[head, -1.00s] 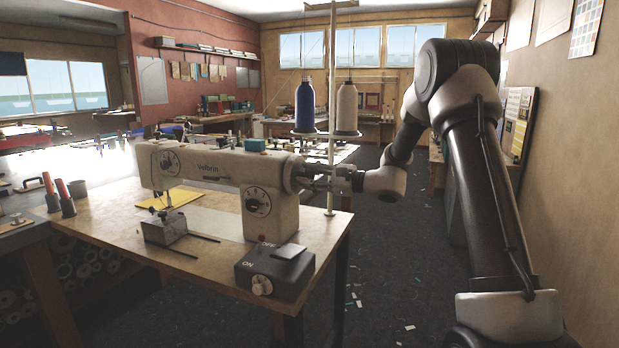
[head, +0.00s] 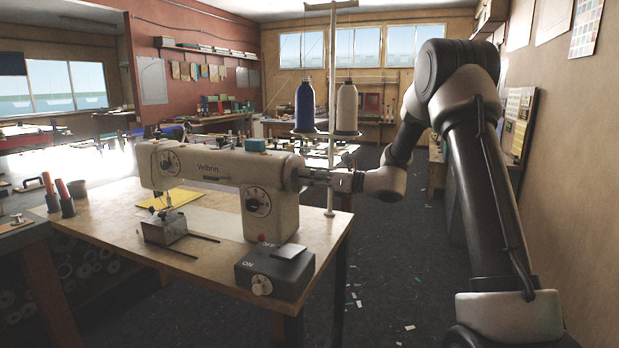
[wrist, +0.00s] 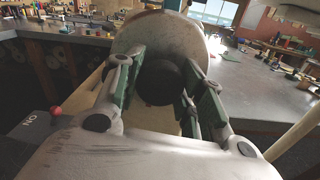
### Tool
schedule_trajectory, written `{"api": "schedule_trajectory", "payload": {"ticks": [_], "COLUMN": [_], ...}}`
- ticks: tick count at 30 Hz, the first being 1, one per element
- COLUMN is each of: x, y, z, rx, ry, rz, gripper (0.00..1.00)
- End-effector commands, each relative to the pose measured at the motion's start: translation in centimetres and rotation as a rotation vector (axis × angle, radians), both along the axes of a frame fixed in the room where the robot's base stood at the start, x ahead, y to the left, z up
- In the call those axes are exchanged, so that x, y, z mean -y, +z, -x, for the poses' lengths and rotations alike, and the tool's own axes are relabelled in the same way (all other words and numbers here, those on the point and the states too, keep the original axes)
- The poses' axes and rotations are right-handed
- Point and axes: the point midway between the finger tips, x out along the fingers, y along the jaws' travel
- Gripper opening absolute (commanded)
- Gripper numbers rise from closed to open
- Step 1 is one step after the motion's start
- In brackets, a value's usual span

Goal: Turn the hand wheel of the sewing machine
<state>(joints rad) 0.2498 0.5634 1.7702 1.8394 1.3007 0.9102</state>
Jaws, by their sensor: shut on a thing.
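The pale sewing machine (head: 220,190) stands on a wooden table. Its hand wheel (head: 292,172) is at the right end of the machine body, partly hidden by my fingers. In the wrist view the hand wheel (wrist: 160,38) shows as a pale round face with a dark round hub (wrist: 160,82) in the middle. My gripper (head: 308,176) reaches in from the right, in line with the wheel. In the wrist view its green-padded fingers (wrist: 160,88) are shut on the wheel, one on each side of the hub. The exact contact is hard to see.
A thread stand (head: 331,100) with a blue cone (head: 305,108) and a beige cone (head: 346,108) rises close behind my gripper. A dark switch box (head: 274,272) sits at the table's front right corner. The floor right of the table is mostly open.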

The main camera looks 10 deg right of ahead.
Motion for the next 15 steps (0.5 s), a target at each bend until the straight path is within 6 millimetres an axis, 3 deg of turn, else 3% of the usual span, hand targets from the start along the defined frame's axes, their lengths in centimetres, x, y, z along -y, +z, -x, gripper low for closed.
{"api": "schedule_trajectory", "payload": {"ticks": [15], "x": [0.05], "y": [-0.22], "z": [0.06], "rx": [-0.062], "ry": [0.0], "rz": [-0.04], "gripper": [0.15]}}
